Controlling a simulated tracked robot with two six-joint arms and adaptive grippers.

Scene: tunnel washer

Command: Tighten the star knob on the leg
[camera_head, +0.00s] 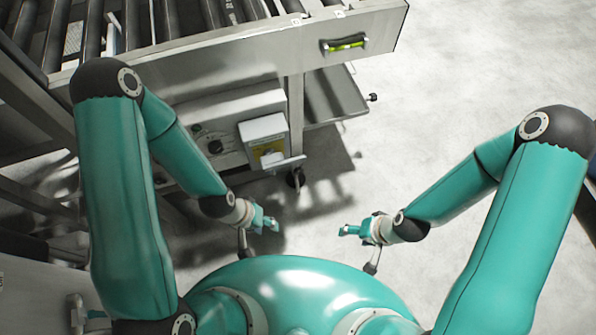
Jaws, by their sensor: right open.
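The steel leg (296,115) stands under the right end of the roller conveyor frame (225,58). A small dark part (295,179) sits at its lower end; I cannot tell whether it is the star knob or a caster. Another small black knob (372,97) sticks out at the right edge of the low shelf. My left gripper (268,222) is below the leg in the picture, apart from it, and its finger gap is not clear. My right gripper (348,230) is open, over bare floor, with nothing visible in it.
A control box with a yellow label (265,140) juts out left of the leg. A grey shelf (335,100) extends right of it. A green spirit level (345,44) is on the frame side. The floor (440,110) to the right is clear.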

